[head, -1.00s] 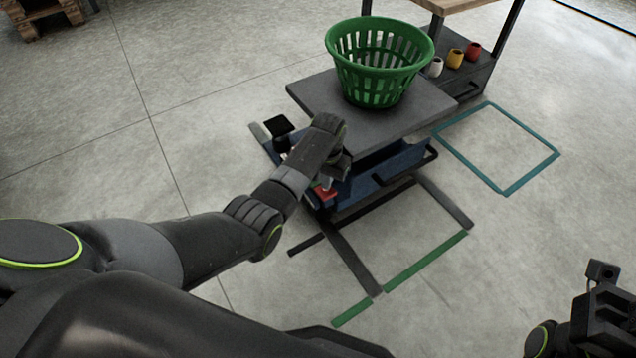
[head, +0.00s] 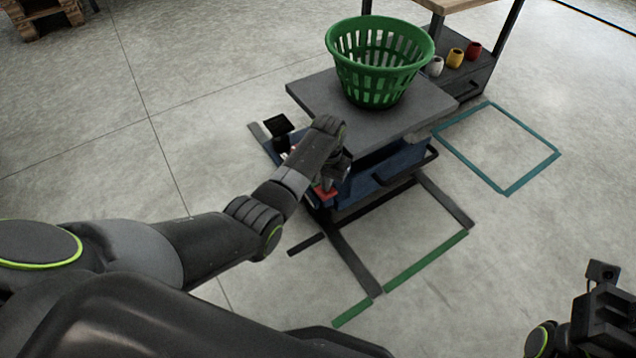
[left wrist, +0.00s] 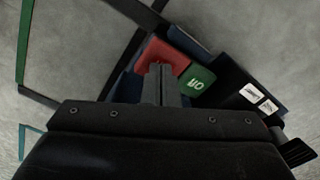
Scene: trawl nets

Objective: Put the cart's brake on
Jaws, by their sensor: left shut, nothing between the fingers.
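The cart has a dark grey top (head: 322,98) and a blue lower body (head: 398,166). A red pedal (left wrist: 168,54) and a green pedal (left wrist: 198,81) with white lettering sit side by side at its near-left end. The red pedal also shows in the head view (head: 326,193), partly hidden by my left wrist. My left gripper (left wrist: 161,70) is shut and empty. Its fingertips overlap the red pedal in the left wrist view, close to the green one; I cannot tell whether they touch. My right gripper (head: 603,312) is at the bottom right, far from the cart, its jaws unclear.
A green basket (head: 372,92) stands on the cart top. Behind is a shelf unit (head: 480,75) with white, yellow and red cups. Floor tape outlines a teal rectangle (head: 505,193) at right and a grey-green one (head: 425,262) in front. Open floor lies around the cart.

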